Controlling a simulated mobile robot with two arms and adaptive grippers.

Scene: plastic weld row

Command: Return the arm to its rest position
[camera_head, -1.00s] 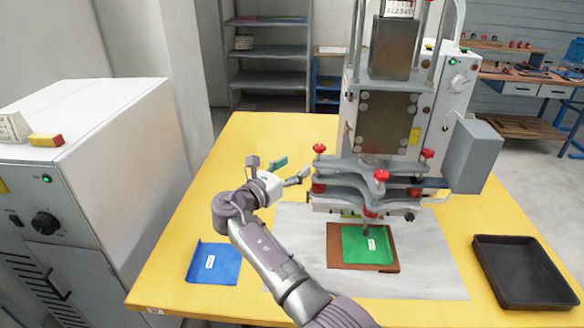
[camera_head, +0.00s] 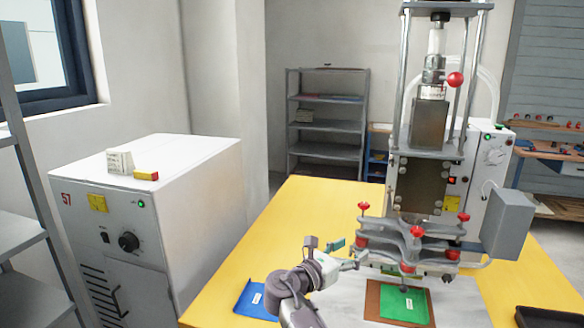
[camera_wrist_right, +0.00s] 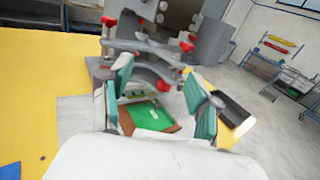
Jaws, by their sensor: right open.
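My right arm comes up from the bottom of the head view, with its right gripper (camera_head: 345,255) above the yellow table, just left of the press's clamp plates. The gripper is open, and nothing shows between its teal-padded fingers. In the right wrist view, the two fingers of this gripper (camera_wrist_right: 160,88) stand wide apart, with the press and a green sheet seen between and beyond them. My left gripper is not in view.
The press (camera_head: 420,185) with red knobs stands on the yellow table (camera_head: 300,210). A green sheet (camera_head: 402,303) lies on a brown board before it. A blue sheet (camera_head: 257,300) lies left of my arm. A black tray (camera_wrist_right: 232,108) is at right. A white cabinet (camera_head: 190,165) stands left.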

